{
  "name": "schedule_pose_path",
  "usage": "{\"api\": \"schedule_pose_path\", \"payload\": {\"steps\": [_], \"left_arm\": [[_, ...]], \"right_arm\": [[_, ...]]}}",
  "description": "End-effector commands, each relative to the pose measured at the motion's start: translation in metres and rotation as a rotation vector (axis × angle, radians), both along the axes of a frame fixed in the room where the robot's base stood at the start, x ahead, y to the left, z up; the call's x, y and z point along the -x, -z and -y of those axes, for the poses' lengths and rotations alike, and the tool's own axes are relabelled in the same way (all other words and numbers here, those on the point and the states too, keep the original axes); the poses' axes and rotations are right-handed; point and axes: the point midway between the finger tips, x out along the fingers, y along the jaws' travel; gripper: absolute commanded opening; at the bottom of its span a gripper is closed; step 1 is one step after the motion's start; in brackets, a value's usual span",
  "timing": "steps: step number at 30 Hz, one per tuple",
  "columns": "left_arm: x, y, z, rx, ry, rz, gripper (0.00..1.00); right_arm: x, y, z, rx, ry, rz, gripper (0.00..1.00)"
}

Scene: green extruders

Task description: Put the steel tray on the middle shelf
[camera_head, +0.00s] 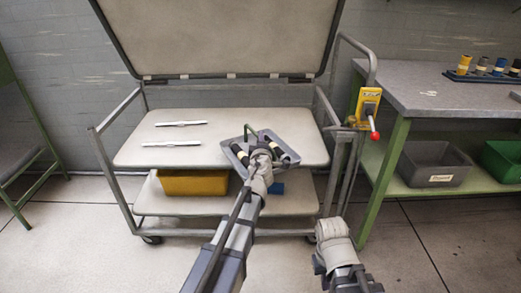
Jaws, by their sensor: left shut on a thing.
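The steel tray (238,154) is a small grey tray with dark cylinders (285,151) in it. It is over the right part of the cart's middle shelf (205,134); I cannot tell whether it rests on the shelf or is held just above it. My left gripper (262,155) is shut on the tray at its near side and hides part of it. My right gripper (331,236) is low at the front right, away from the tray; its fingers are hidden by its wrist.
The cart's top panel (215,40) is tilted up. Two white strips (172,143) lie on the middle shelf's left. The lower shelf holds a yellow bin (193,183) and a blue item (277,188). A green-legged bench (440,90) stands right, with a red-knobbed yellow box (368,103) beside it.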

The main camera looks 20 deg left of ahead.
Motion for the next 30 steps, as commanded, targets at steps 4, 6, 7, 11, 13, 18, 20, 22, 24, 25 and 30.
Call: {"api": "schedule_pose_path", "payload": {"steps": [4,6,7,11,13,18,20,22,24,25,30], "left_arm": [[0.0,0.023,0.0,-0.001,0.001,0.001,0.0],[0.0,0.029,0.0,-0.001,0.001,0.001,0.0],[0.0,0.03,0.0,-0.001,0.001,0.001,0.0],[0.0,0.029,0.0,-0.001,0.001,0.001,0.0],[0.0,0.028,0.0,-0.001,0.001,0.001,0.0],[0.0,0.03,0.0,-0.001,0.001,0.001,0.0],[0.0,0.032,0.0,-0.001,0.001,0.001,0.0],[0.0,0.031,0.0,0.0,0.0,0.0,0.21],[0.0,0.031,0.0,0.0,0.0,0.0,0.29],[0.0,0.031,0.0,0.0,0.0,0.0,0.33],[0.0,0.031,0.0,0.0,0.0,0.0,0.45]], "right_arm": [[0.0,0.023,-0.001,-0.002,-0.003,0.0,0.0],[0.0,0.029,-0.001,-0.004,-0.004,0.0,0.0],[0.0,0.03,-0.001,-0.004,-0.004,0.0,0.0],[0.0,0.029,-0.001,-0.004,-0.005,0.0,0.0],[0.0,0.028,-0.001,-0.004,-0.005,0.0,0.0],[0.0,0.031,-0.001,-0.004,-0.005,0.0,0.0],[0.0,0.033,-0.001,-0.004,-0.004,0.0,0.0],[0.0,0.031,-0.001,-0.004,-0.004,0.0,0.0],[0.0,0.031,-0.001,-0.004,-0.004,0.0,0.0],[0.0,0.031,-0.001,-0.004,-0.004,0.0,0.0],[0.0,0.031,-0.001,-0.004,-0.004,0.0,0.0]]}}
